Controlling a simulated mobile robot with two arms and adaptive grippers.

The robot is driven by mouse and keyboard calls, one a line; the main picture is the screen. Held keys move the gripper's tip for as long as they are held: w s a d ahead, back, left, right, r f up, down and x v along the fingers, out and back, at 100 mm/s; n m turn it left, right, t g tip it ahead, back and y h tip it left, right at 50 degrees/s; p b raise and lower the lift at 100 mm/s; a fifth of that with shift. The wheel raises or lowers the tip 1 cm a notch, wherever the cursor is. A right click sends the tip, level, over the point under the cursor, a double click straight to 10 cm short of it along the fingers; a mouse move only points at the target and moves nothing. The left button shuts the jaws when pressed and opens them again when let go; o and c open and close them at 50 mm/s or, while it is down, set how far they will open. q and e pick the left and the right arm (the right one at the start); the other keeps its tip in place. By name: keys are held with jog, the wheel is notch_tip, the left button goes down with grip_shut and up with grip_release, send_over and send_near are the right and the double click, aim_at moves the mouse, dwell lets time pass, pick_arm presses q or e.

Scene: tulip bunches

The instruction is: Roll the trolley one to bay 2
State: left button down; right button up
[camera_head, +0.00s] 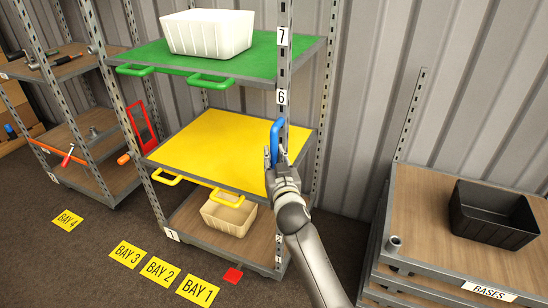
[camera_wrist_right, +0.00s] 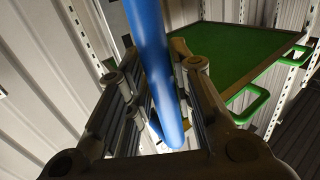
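A tall metal rack marked 1 on a lower corner plate (camera_head: 172,235) carries a green shelf (camera_head: 235,68), a yellow shelf (camera_head: 215,150) and a wooden bottom shelf (camera_head: 255,254). A blue upright handle (camera_head: 276,130) shows at its right side. My right gripper (camera_head: 271,156) is around this handle, one finger on each side, and looks shut on it. In the right wrist view the blue bar (camera_wrist_right: 152,62) runs between the fingers. The yellow floor sign BAY 2 (camera_head: 160,271) lies in front of the rack, between BAY 3 (camera_head: 128,254) and BAY 1 (camera_head: 197,291). My left gripper is not in view.
A white crate (camera_head: 208,32) stands on the green shelf and a beige crate (camera_head: 228,215) on the bottom shelf. Another rack (camera_head: 85,150) stands close at left, with BAY 4 (camera_head: 67,220) before it. A low unit with a black crate (camera_head: 492,213) stands right.

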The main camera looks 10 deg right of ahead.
jog(key=shift+o, duration=1.4)
jog(key=s, duration=1.2)
